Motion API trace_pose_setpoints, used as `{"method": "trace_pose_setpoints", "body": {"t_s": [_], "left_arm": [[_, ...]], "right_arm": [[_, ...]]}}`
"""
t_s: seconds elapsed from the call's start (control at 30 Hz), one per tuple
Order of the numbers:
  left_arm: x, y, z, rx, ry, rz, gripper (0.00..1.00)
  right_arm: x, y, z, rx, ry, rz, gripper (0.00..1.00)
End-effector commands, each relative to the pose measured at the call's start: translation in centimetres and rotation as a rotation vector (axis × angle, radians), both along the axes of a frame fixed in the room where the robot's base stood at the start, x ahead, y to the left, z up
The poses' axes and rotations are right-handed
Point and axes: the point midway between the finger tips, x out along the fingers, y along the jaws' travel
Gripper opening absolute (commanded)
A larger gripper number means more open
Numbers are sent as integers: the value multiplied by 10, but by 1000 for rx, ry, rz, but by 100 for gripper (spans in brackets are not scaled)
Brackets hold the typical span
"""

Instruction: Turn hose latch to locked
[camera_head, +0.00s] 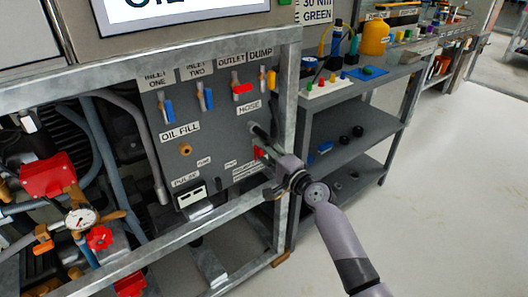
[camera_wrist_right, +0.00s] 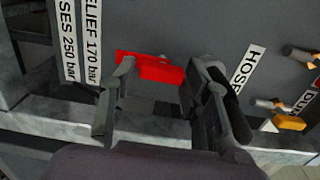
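The red hose latch (camera_head: 258,153) shows in the head view on the grey panel, below the HOSE label (camera_head: 249,106), partly hidden by my right gripper (camera_head: 262,143). In the right wrist view the red latch (camera_wrist_right: 150,68) lies crosswise between the fingers of my right gripper (camera_wrist_right: 160,74). The fingers are spread wide, one near each end of the latch. The left fingertip overlaps the latch's left end in the picture; I cannot tell whether either finger touches it. My left gripper is not in view.
Blue levers (camera_head: 168,111) and a red lever (camera_head: 242,88) sit higher on the panel. The metal frame post (camera_head: 287,110) and rail (camera_head: 200,222) stand close to my right arm. A grey shelf (camera_head: 350,140) with small parts stands behind. The floor at right is clear.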

Motion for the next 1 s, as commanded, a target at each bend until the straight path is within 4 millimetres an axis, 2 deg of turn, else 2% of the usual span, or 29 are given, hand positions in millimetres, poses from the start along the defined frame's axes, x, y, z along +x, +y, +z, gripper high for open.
{"method": "trace_pose_setpoints", "body": {"t_s": [0.17,0.57,1.0], "left_arm": [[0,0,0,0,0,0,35],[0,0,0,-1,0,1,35],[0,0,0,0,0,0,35]], "right_arm": [[0,0,0,-2,-1,0,57],[-5,-4,0,-2,-3,0,57],[-52,-38,-1,-4,-2,-1,57]]}}
